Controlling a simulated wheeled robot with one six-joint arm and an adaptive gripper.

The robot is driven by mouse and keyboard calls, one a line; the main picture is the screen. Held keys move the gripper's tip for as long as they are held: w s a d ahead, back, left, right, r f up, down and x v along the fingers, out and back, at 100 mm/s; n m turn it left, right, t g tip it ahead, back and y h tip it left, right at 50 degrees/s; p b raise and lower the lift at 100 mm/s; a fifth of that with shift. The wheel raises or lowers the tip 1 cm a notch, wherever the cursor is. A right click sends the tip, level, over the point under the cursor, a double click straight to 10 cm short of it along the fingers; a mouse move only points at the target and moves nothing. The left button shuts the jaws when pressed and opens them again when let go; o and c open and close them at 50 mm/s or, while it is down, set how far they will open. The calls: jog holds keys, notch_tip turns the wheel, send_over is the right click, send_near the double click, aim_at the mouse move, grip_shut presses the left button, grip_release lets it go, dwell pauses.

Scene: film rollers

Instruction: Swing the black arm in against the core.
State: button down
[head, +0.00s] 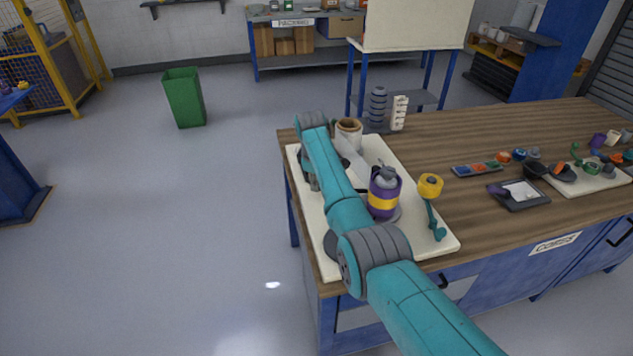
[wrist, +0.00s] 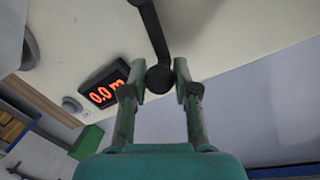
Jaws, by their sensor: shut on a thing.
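In the wrist view, my gripper (wrist: 160,90) has its two fingertips on either side of the dark round knob (wrist: 158,78) at the end of the black arm (wrist: 151,30). It is shut on that knob. The black arm runs from the knob to the picture's top edge, over a cream board. In the head view, a purple core with a yellow band (head: 383,202) stands upright on the cream board (head: 425,240). The gap between black arm and core cannot be seen.
A brown-cored roll (head: 348,131) stands at the board's back, with a pale strip beside my arm. A yellow roller on a teal arm (head: 431,188) stands right of the core. A display reading 0.0 m (wrist: 104,92) is beside my gripper. The wooden table (head: 480,135) holds trays farther right.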

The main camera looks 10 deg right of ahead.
jog(key=c, duration=0.9)
grip_release()
jog(key=shift+o, duration=0.2)
notch_tip(320, 180, up, 12)
jog(key=s+a, duration=0.1)
jog(key=shift+s+a, duration=0.15)
jog(key=shift+s, duration=0.25)
jog(key=shift+f, duration=0.1)
